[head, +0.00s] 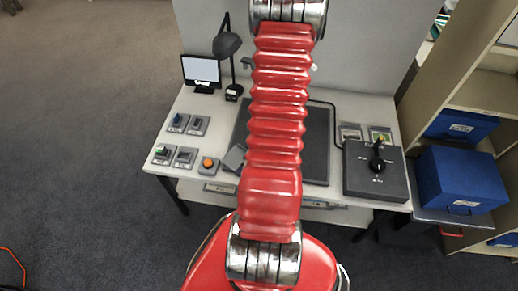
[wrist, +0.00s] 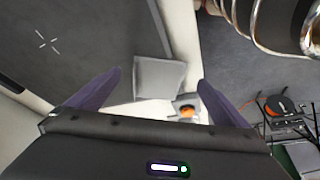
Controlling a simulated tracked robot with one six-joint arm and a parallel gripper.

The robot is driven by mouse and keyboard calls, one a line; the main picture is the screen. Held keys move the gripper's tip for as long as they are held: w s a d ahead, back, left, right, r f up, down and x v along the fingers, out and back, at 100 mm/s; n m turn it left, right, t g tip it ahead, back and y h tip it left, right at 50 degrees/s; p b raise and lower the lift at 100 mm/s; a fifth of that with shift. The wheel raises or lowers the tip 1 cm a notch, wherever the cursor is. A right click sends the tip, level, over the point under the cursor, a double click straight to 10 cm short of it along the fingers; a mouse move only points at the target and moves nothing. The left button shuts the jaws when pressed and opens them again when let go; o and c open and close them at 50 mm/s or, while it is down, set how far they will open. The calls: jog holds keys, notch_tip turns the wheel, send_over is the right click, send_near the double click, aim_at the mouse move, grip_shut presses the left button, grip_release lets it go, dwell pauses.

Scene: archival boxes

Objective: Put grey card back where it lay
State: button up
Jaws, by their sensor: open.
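The grey card (head: 234,157) lies at the left front edge of the dark mat (head: 318,145) on the white desk. My red arm hides part of the mat and perhaps the card's right side in the head view. Nothing is held. The head view does not show my gripper.
An orange button box (head: 208,165) stands just left of the card, with several switch boxes (head: 185,157) beyond. A lamp (head: 228,45) and small screen (head: 202,72) stand at the back left. A dark joystick box (head: 376,170) is at the right, near blue boxes (head: 460,180).

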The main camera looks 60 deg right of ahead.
jog(key=v, duration=1)
dwell(0.4)
jog(key=shift+r, duration=0.1)
dwell(0.6)
jog(key=w+a+r, duration=0.2)
jog(key=a+r, duration=0.8)
jog(key=w+a+r+n, duration=0.1)
jog(key=w+a+r, duration=0.2)
jog(key=a+r, duration=0.7)
jog(key=w+a+r+t, duration=0.1)
jog(key=w+a+r, duration=0.2)
jog(key=a+r, duration=0.7)
jog(key=shift+w+a, duration=0.25)
jog(key=shift+a, duration=0.55)
